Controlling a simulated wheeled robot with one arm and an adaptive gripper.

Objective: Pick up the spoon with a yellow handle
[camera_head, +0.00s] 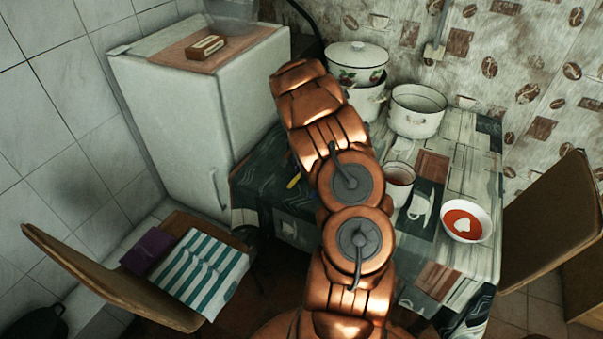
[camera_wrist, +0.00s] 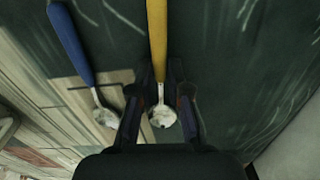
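The spoon with a yellow handle (camera_wrist: 158,48) lies on the dark patterned tablecloth in the wrist view, its handle pointing to the top and its metal bowl toward my gripper. A small yellow piece of its handle (camera_head: 293,182) shows left of my arm in the head view. My gripper (camera_wrist: 162,90) is open, with one finger on each side of the spoon near the bowl and neck. Gaps show between the fingers and the spoon. In the head view my arm hides the gripper. A blue-handled spoon (camera_wrist: 72,45) lies to the left in the wrist view.
The table (camera_head: 455,262) also bears a lidded pot (camera_head: 356,56), an open white pot (camera_head: 417,111), a mug (camera_head: 399,178) and a soup bowl (camera_head: 482,220). A white fridge (camera_head: 190,110) stands left. Chairs flank the table at left (camera_head: 95,270) and right (camera_head: 550,215).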

